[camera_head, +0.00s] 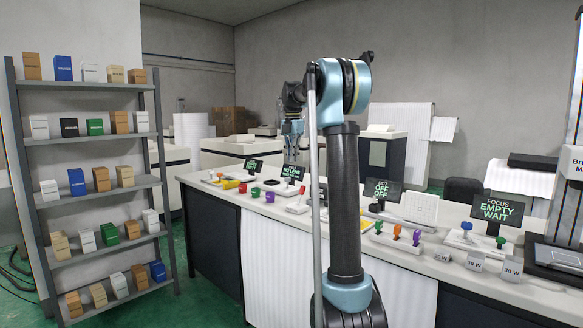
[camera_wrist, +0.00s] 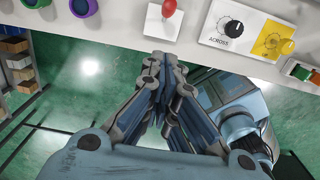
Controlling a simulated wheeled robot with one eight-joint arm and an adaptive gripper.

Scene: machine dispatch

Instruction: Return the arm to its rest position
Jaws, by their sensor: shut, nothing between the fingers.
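My arm rises in front of the counter in the head view and bends over to the left at its top. My gripper (camera_head: 292,155) hangs from its end, pointing down above the counter's left part. In the wrist view my gripper (camera_wrist: 169,62) has its fingers together with nothing between them. Its tips show just short of the counter edge, with green floor below. Part of my own arm and base shows at the right of that view.
The counter (camera_head: 205,184) carries small screens, coloured knobs and panels. A red knob (camera_wrist: 169,8) and a dial panel marked ACROSS (camera_wrist: 230,28) are close beyond my fingers in the wrist view. A shelf rack (camera_head: 90,140) with boxes stands at left. Green floor lies between.

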